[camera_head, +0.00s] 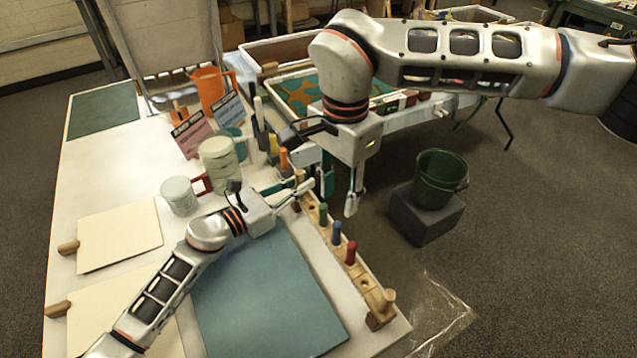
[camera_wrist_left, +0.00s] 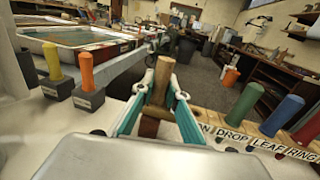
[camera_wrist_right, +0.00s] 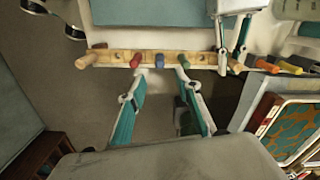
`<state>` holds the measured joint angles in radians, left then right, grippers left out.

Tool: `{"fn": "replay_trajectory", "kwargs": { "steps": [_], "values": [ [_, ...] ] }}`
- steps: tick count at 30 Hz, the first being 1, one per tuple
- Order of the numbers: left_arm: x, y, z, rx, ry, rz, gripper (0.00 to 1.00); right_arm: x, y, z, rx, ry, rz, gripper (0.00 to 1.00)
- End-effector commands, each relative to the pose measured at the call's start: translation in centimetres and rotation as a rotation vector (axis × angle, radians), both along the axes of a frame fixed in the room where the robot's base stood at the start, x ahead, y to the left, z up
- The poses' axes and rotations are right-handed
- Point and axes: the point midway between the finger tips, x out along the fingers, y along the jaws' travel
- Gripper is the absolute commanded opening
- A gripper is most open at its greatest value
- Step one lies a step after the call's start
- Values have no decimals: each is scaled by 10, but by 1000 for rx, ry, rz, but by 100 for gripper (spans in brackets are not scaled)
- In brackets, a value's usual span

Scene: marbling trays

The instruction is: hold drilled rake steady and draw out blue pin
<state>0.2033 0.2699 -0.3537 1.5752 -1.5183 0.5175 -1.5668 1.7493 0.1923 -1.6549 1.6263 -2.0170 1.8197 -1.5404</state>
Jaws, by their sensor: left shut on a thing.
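The drilled rake (camera_head: 365,284) is a pale wooden bar along the table's right edge, with a wooden peg at each end. A green pin (camera_head: 323,213), the blue pin (camera_head: 336,231) and a red pin (camera_head: 350,252) stand upright in it. My left gripper (camera_head: 299,188) is shut on the wooden end peg (camera_wrist_left: 158,85) at the rake's far end. My right gripper (camera_head: 338,200) is open and empty. In the right wrist view its fingers (camera_wrist_right: 160,74) point toward the rake, with the blue pin (camera_wrist_right: 159,60) beyond the gap between them, apart from both fingers.
Orange (camera_wrist_left: 86,68) and yellow (camera_wrist_left: 54,65) handles stand in dark blocks beyond the rake's far end. A teal board (camera_head: 265,295) lies left of the rake. A green bucket (camera_head: 438,180) sits on a grey block off the table. Mugs and trays stand farther back.

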Motion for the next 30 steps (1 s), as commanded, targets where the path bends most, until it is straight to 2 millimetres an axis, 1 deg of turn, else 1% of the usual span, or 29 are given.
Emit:
{"fn": "replay_trajectory", "kwargs": {
  "steps": [9, 12, 17, 20, 23, 30],
  "values": [
    [0, 0, 0, 0, 0, 0, 0, 0, 0, 13, 0, -1, 410, 33],
    [0, 0, 0, 0, 0, 0, 0, 0, 0, 15, -1, -1, 496, 33],
    [0, 0, 0, 0, 0, 0, 0, 0, 0, 11, 0, 1, 554, 33],
    [0, 0, 0, 0, 0, 0, 0, -1, 0, 1, 0, 3, 558, 33],
    [0, 0, 0, 0, 0, 0, 0, -1, 0, -15, 1, 4, 557, 33],
    [0, 0, 0, 0, 0, 0, 0, -2, 0, -58, 2, 5, 555, 33]
  ]
}}
